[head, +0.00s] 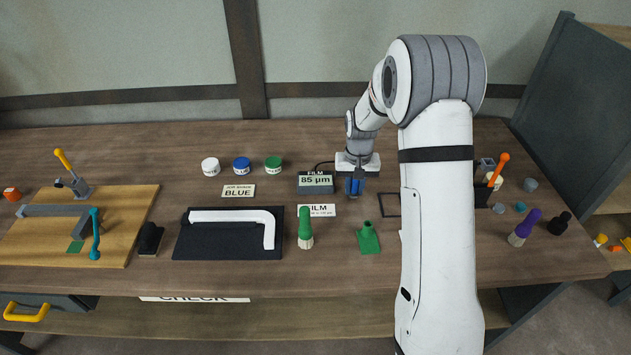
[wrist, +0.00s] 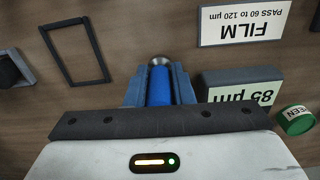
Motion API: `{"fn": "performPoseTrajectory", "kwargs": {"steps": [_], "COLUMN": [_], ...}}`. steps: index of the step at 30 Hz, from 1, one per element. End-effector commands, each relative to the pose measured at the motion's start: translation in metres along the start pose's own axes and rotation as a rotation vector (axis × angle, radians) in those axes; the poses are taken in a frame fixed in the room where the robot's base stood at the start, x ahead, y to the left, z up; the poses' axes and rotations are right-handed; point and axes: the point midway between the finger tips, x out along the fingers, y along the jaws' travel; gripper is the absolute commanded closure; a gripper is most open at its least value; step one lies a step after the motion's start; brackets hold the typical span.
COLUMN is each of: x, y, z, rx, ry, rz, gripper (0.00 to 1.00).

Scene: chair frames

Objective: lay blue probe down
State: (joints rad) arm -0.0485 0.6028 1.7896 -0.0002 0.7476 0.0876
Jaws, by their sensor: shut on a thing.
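My gripper (head: 355,187) is shut on the blue probe, pointing down over the back middle of the bench. In the wrist view the blue probe (wrist: 160,88) sits between my gripper's two fingers (wrist: 160,92), its round metal tip toward the bench. I cannot tell whether the tip touches the wood. A dark rectangular outline (head: 381,205) lies on the bench to the right of the probe; it also shows in the wrist view (wrist: 103,52). The film gauge (head: 315,188) reads 85 µm and stands left of my gripper.
A FILM pass card (head: 316,210) lies in front of the gauge. A green-handled tool (head: 305,228) and a green flared piece (head: 368,240) stand nearer the front. A black tray (head: 228,251) holds a white bent bar (head: 230,215). Paint pots (head: 241,166) stand at the back left.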

Motion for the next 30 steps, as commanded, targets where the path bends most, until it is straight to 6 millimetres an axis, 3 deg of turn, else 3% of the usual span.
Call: {"fn": "performPoseTrajectory", "kwargs": {"steps": [18, 19, 28, 30], "x": [0.020, 0.020, 0.019, 0.019], "y": [0.000, 0.000, 0.000, 0.000], "z": [0.000, 0.000, 0.000, 0.000], "rx": [0.000, 0.000, 0.000, 0.000], "ry": [-0.001, 0.000, 0.000, 0.000], "rz": [0.000, 0.000, 0.000, 0.000], "gripper": [1.00, 0.78, 0.53, 0.53]}}
